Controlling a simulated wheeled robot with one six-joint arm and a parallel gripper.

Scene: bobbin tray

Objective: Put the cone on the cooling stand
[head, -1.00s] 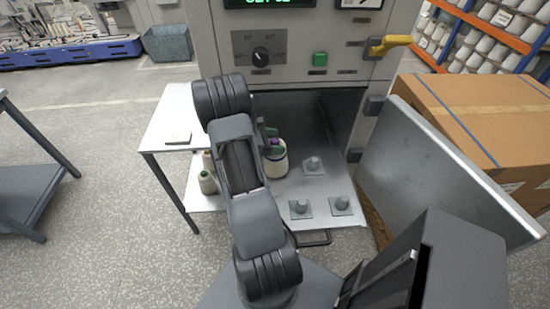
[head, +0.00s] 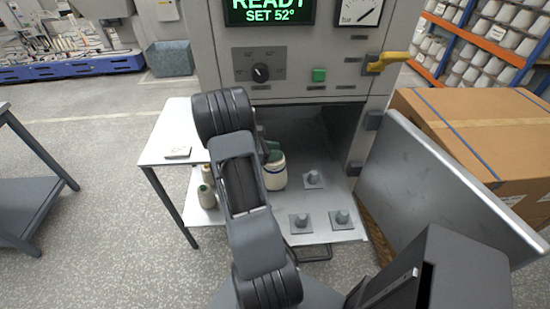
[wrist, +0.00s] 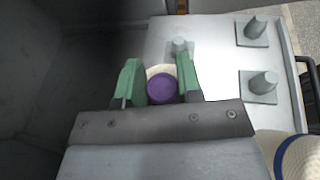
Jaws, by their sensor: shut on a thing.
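My gripper (wrist: 160,85) has green fingers and is shut on a pale cone (wrist: 160,70) with a purple top, in the wrist view. I cannot tell which thing is the cooling stand.
Several grey pegs (head: 342,218) stand bare on the tray. A white side table (head: 165,133) bears a small plate (head: 178,152). The open door (head: 440,180) and a cardboard box (head: 490,120) bound the right.

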